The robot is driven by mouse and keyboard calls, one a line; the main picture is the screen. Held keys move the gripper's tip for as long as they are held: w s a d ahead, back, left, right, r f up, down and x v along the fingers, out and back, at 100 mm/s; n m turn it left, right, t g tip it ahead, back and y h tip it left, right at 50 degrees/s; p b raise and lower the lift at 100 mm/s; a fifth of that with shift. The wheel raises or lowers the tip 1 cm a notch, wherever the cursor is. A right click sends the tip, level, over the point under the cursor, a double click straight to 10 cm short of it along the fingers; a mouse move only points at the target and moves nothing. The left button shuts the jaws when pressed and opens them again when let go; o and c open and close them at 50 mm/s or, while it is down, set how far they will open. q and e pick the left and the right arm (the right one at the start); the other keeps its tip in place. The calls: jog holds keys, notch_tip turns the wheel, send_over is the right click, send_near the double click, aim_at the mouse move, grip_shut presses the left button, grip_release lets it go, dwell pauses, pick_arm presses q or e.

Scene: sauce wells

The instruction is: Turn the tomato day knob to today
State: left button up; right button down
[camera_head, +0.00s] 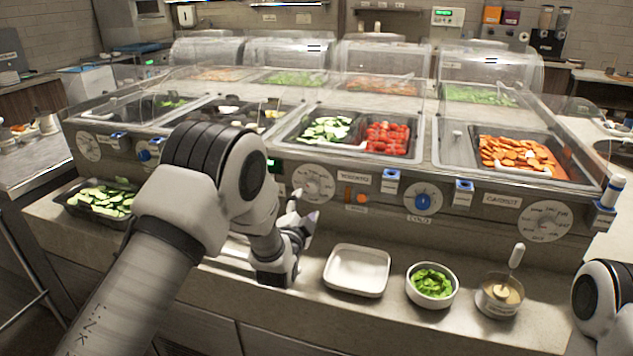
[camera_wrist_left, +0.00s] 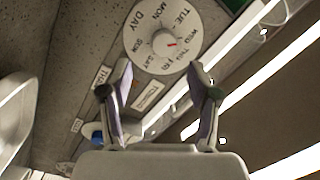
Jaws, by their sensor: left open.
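The tomato day knob is a round white dial (camera_head: 314,183) on the front panel, right beside a tomato label (camera_head: 354,177). In the left wrist view the dial (camera_wrist_left: 140,48) shows day names around its rim and a small red mark near its centre, pointing roughly towards WED; the exact setting is hard to read. My left gripper (camera_head: 303,206) is open and empty, in front of and just below the dial. In the wrist view its two fingers (camera_wrist_left: 160,68) stand apart, pointing at the dial's lower part, with no clear contact. My right gripper is out of view.
A blue knob (camera_head: 423,202) and the carrot dial (camera_head: 545,221) are further right. A white tray (camera_head: 357,270), a bowl of greens (camera_head: 432,285) and a sauce pot (camera_head: 499,297) stand on the ledge. A green display (camera_head: 443,16) hangs at the back.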

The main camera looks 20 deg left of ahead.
aim_at(311, 189)
pick_arm(q)
jog(key=w, duration=0.4)
jog(key=w+p, duration=0.1)
jog(key=w, duration=0.2)
jog(key=shift+w+a+r, duration=0.1)
jog(key=shift+a+r, duration=0.1)
jog(key=shift+a, duration=0.05)
jog(key=shift+s+r, duration=0.15)
jog(key=shift+s, duration=0.05)
jog(key=shift+c, duration=0.3)
jog(key=c, duration=1.1)
